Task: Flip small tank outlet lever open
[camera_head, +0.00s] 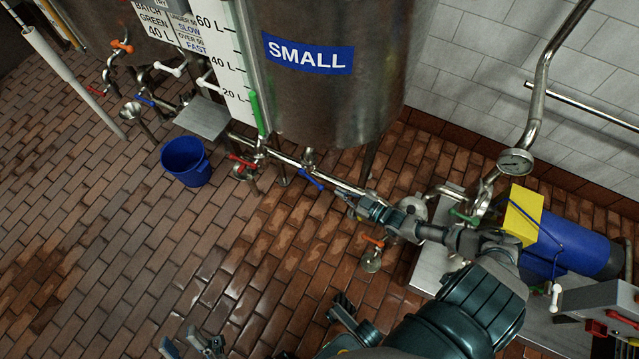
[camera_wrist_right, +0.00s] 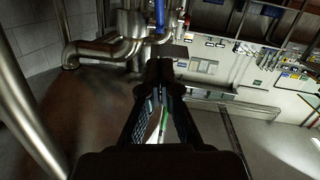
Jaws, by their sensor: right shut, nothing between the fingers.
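The small tank (camera_head: 330,85) carries a blue "SMALL" label. Below it runs a steel outlet pipe with a blue lever (camera_head: 312,180), angled down to the right, and a red lever (camera_head: 243,162). My right gripper (camera_head: 350,198) is shut and empty, just right of the blue lever's end; contact cannot be told. In the wrist view the shut fingertips (camera_wrist_right: 165,72) sit below a blue bar (camera_wrist_right: 159,15), with steel pipe beyond. My left gripper (camera_head: 192,346) shows only partly at the bottom edge, away from the pipes, and its opening is unclear.
A blue bucket (camera_head: 186,162) stands on the brick floor left of the red lever. An orange-handled valve (camera_head: 372,250) lies below my right forearm. Open floor lies at lower left.

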